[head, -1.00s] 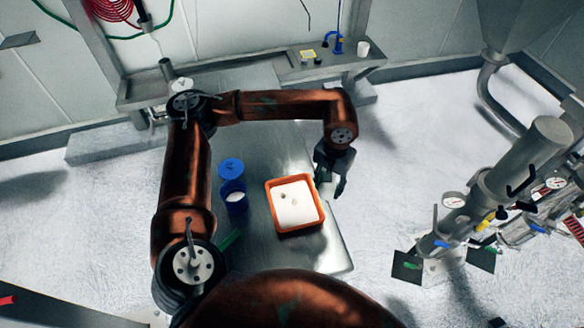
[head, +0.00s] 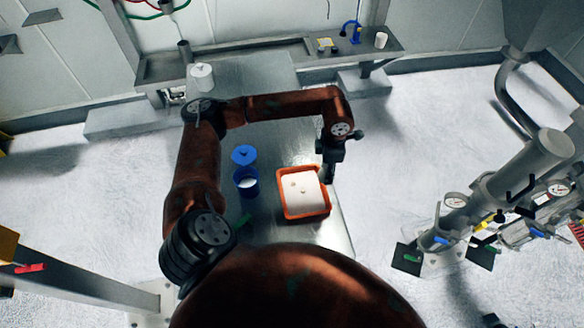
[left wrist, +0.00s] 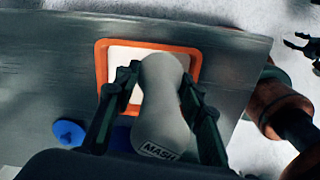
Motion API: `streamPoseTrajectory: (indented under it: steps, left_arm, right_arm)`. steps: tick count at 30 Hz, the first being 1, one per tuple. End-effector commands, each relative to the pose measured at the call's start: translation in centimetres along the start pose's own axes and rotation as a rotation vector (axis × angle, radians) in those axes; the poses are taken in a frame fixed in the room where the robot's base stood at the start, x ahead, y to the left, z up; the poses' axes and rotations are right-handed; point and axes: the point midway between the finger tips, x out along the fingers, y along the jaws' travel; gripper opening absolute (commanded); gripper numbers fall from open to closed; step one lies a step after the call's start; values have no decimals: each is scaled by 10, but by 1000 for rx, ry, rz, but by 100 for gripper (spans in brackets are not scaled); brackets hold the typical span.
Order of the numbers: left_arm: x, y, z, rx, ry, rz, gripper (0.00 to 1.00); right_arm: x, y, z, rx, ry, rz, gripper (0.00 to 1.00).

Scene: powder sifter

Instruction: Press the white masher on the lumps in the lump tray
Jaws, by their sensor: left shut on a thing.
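The orange lump tray (head: 281,205) lies on the metal table, with a white bed inside. Small lumps (head: 303,190) show near its middle. My left gripper (head: 329,178) is over the tray's upper right side in the head view. In the left wrist view it is shut on the white masher (left wrist: 160,100), whose side reads "MASH". The masher covers part of the tray there (left wrist: 101,70); its lower end is hidden, so contact cannot be told. In the head view the masher cannot be made out against the white bed. My right gripper (left wrist: 301,46) shows at the right edge, its fingers apart, empty.
A blue cup (head: 246,184) with white contents and a round blue lid (head: 244,155) stand left of the tray. A white jar (head: 202,77) stands at the table's far end. A bench (head: 290,52) with small items runs along the wall. Pipework is at the right.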

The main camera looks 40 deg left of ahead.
Motion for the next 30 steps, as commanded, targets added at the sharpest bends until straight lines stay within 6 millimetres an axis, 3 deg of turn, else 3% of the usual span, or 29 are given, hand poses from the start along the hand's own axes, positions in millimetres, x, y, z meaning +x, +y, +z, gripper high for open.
streamPoseTrajectory:
  steps: [15, 30]
  left_arm:
    - [26, 23, -41, -1325, 1, -1, 4]
    - [53, 42, -96, -2563, -3, 2, 4]
  right_arm:
    - [-36, -6, 28, 10, -41, -7, 43]
    - [-62, -4, 5, 6, -16, -6, 43]
